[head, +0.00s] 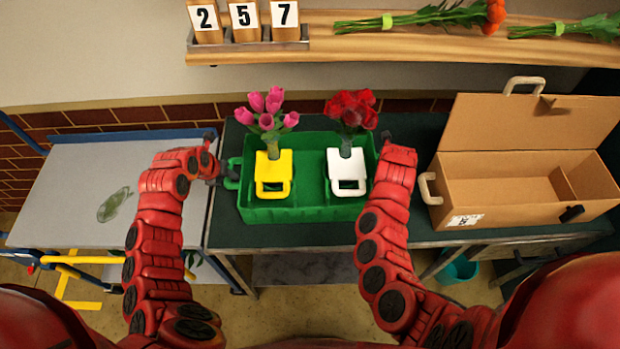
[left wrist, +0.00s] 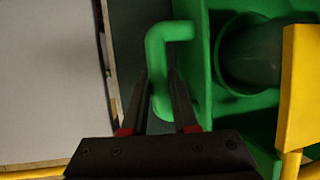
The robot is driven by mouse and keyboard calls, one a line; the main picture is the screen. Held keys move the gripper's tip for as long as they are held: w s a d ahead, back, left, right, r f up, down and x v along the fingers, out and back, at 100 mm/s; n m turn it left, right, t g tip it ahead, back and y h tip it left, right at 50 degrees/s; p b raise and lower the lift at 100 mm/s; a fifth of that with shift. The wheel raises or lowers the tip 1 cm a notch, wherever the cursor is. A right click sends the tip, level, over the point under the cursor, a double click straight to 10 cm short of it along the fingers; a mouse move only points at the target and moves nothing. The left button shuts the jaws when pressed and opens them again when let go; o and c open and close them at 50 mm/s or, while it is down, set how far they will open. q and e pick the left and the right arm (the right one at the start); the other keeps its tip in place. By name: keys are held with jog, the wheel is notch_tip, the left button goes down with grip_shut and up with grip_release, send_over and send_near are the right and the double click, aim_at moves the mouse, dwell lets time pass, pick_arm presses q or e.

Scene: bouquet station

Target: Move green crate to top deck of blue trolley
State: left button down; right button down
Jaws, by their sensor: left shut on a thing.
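The green crate (head: 305,213) stands on the dark green-topped bench. It holds a yellow-handled carrier (head: 273,166) with pink tulips and a white-handled carrier (head: 347,165) with red flowers. My left gripper (head: 222,172) is at the crate's left side. In the left wrist view its fingers (left wrist: 160,105) are shut on the crate's green side handle (left wrist: 157,65). My right arm reaches to the crate's right side; its gripper (head: 386,137) is mostly hidden behind the wrist, so its jaws cannot be read. The blue trolley's grey top deck (head: 75,180) is left of the bench.
A green leaf-like patch (head: 115,205) lies on the otherwise clear trolley deck. An open cardboard box (head: 480,206) stands on the bench at the right. A wooden shelf (head: 400,47) with number blocks and flowers runs along the back wall. A teal bucket (head: 458,270) is below the bench.

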pick_arm(q)
jog(key=shift+r, duration=0.15)
pick_arm(e)
jog(key=shift+r, duration=0.2)
